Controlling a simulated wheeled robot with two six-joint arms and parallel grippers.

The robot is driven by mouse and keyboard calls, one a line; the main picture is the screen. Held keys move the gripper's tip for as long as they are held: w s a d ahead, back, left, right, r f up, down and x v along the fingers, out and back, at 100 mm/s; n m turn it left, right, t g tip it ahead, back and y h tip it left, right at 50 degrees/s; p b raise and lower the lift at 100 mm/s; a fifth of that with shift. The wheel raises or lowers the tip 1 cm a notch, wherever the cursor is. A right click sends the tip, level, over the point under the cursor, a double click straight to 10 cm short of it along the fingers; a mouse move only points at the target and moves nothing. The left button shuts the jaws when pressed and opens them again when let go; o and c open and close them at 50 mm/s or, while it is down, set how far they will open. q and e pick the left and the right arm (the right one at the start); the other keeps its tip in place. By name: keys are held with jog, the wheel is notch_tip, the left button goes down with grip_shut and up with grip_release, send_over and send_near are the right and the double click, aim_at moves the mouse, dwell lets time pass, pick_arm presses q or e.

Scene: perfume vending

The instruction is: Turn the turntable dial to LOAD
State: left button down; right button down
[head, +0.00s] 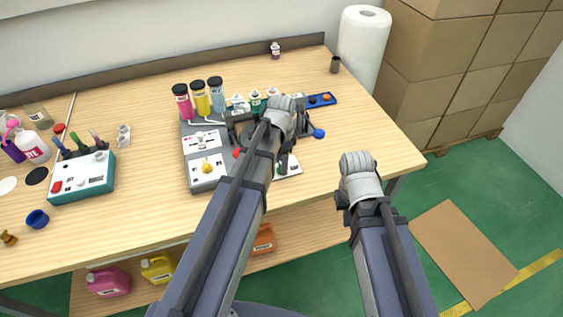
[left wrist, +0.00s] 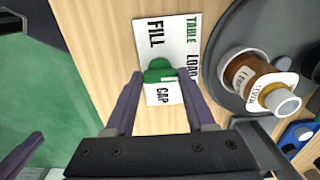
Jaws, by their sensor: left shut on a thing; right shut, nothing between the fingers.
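The turntable dial is a green knob (left wrist: 158,70) on a white plate (left wrist: 180,30) lettered FILL, TABLE, LOAD and CAP. My left gripper (left wrist: 157,80) has its two purple fingers on either side of the knob, shut on it. Which word the knob points at is not clear. In the head view the plate (head: 293,168) lies at the table's front, partly hidden by my left arm. The dark round turntable (left wrist: 228,85) is right of the plate in the left wrist view, with an amber bottle (left wrist: 250,78) on it. My right gripper (head: 344,200) is shut and empty beyond the table's right front edge.
A grey dispenser (head: 207,172) with pink, yellow and blue bottles stands left of my left arm. A teal box (head: 82,178) is further left. A paper roll (head: 362,50) and cardboard boxes (head: 450,70) stand behind at right. The table's right end is mostly clear.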

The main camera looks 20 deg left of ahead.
pick_arm(q)
jog(key=shift+c, duration=1.2)
grip_release()
jog(key=shift+r, duration=0.1)
notch_tip(320, 180, up, 8)
jog(key=p, duration=0.8)
jog(key=shift+f, duration=0.2)
